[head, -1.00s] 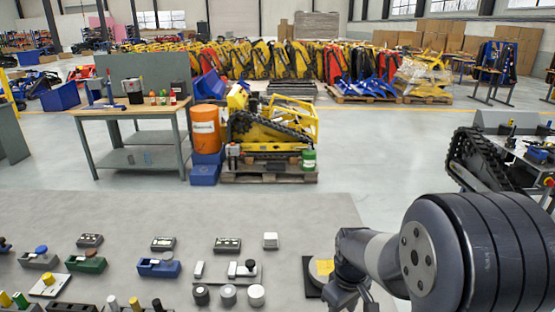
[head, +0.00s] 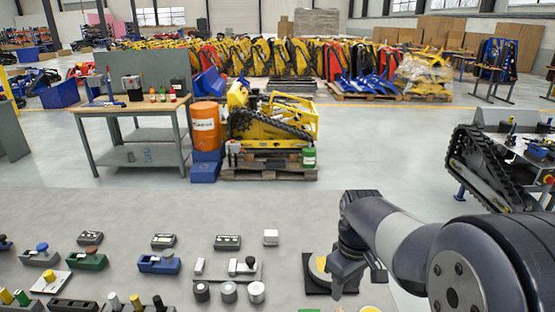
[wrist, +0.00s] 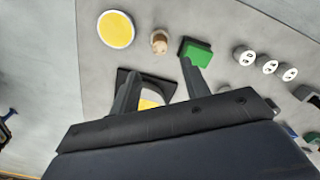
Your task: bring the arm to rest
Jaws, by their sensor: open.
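My arm (head: 395,240) reaches in from the lower right of the head view, over the right end of the grey table. My gripper (wrist: 160,72) shows in the wrist view with its two dark fingers spread apart and nothing between the tips. In the head view the gripper (head: 340,290) points down beside a black square plate (head: 310,284) that bears a pale ring with a yellow middle. The plate (wrist: 122,76) lies below and partly behind the fingers in the wrist view. I cannot tell the gripper's exact height above the table.
The grey table (head: 130,210) holds several small blocks and knobs, with a blue block (head: 160,263) at left centre. In the wrist view a yellow disc (wrist: 116,29), a tan cylinder (wrist: 159,42) and a green block (wrist: 196,51) stand near the fingers. The table's back half is clear.

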